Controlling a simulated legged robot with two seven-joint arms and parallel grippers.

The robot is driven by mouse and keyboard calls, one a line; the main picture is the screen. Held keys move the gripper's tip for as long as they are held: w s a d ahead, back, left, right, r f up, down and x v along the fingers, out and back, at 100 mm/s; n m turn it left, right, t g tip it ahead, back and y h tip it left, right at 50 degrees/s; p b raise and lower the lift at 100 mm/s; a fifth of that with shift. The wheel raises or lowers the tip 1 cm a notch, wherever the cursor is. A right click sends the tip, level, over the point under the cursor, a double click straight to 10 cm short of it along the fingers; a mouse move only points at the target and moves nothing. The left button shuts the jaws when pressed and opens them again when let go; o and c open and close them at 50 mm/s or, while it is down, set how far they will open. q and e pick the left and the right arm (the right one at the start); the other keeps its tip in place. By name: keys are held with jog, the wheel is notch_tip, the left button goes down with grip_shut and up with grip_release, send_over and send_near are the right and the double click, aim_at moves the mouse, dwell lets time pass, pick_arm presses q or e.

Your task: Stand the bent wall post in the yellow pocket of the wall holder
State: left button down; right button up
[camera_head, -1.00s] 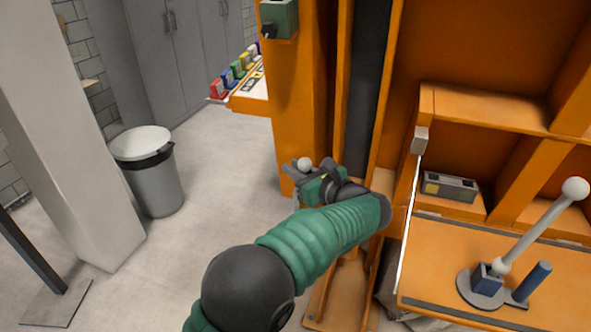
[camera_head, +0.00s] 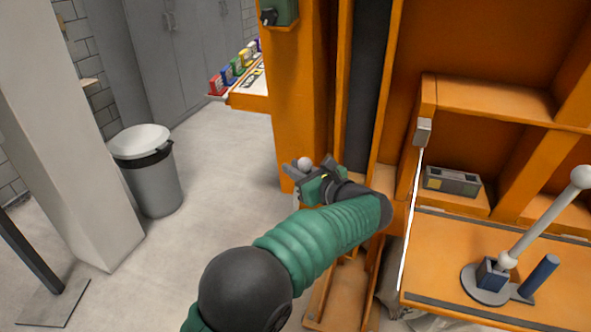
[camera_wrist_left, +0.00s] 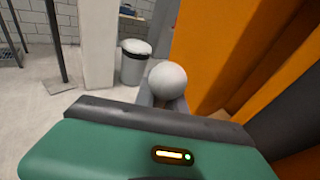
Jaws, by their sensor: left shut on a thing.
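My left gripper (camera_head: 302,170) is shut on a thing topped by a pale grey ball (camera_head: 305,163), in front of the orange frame. In the left wrist view the ball (camera_wrist_left: 167,80) sits at the fingertips (camera_wrist_left: 165,102); what lies below it is hidden, so I cannot tell whether it is the bent wall post. A row of small coloured pieces, red (camera_head: 216,85), blue and green among them, stands on a white-topped ledge (camera_head: 250,98) at the back. I cannot make out the wall holder or its yellow pocket for certain. My right gripper is not in view.
A pale ball-topped lever (camera_head: 545,221) leans on an orange bench (camera_head: 440,262) at right, beside a blue cylinder (camera_head: 538,275). A grey box (camera_head: 452,182) sits on a shelf. A bin (camera_head: 146,180) and pillar (camera_head: 70,140) stand at left. Floor between is clear.

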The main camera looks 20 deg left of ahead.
pick_arm(q)
jog(key=shift+f, duration=0.2)
jog(key=c, duration=1.3)
grip_release()
jog(key=shift+o, duration=0.2)
jog(key=o, duration=0.4)
